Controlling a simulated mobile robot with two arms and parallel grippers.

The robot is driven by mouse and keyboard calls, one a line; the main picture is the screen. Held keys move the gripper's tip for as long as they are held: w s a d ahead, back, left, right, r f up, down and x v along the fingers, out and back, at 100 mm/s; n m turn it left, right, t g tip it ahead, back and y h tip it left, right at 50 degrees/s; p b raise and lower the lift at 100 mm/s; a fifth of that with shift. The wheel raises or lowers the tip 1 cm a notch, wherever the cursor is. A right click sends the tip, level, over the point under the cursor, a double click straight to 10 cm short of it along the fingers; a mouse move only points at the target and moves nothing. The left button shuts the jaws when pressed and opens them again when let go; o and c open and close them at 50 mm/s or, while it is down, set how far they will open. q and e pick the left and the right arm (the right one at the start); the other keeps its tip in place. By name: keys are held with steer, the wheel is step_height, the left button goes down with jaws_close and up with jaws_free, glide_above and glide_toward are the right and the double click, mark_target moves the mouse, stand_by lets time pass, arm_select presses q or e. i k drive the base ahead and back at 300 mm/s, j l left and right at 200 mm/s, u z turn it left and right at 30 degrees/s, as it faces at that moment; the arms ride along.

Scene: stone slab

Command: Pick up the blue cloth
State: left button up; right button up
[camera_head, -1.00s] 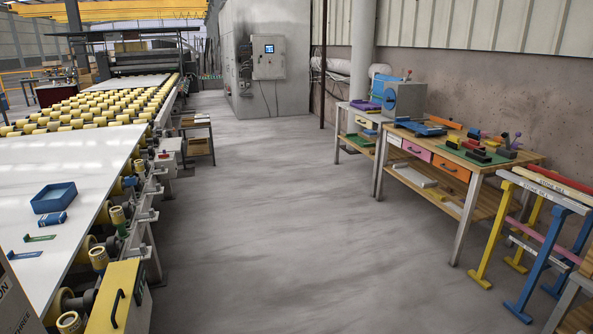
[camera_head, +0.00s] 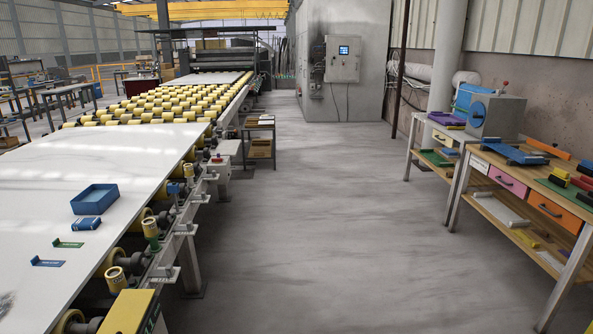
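A small blue folded item with white marks (camera_head: 86,223), which may be the blue cloth, lies on the white slab (camera_head: 40,220) at the left. It is just in front of a blue open tray (camera_head: 95,198). A flat blue piece (camera_head: 48,262) and a flat green piece (camera_head: 68,243) lie nearer on the slab. I cannot tell for certain which blue thing is the cloth. Neither of my grippers shows in the head view.
The slab lies on a conveyor with yellow rollers (camera_head: 165,105). Wooden workbenches (camera_head: 480,205) with drawers and tools stand at the right. A small shelf stand (camera_head: 260,143) is beside the conveyor. The grey floor (camera_head: 330,230) between is clear.

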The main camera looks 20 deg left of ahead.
mark_target(88, 224)
steer(key=i+j+u, duration=0.1)
steer(key=i+u, duration=0.2)
steer(key=i, duration=0.3)
steer(key=i+u, duration=0.35)
steer(key=i, duration=0.2)
steer(key=i+l+u, duration=0.3)
steer(key=i, duration=0.3)
steer(key=j, duration=0.05)
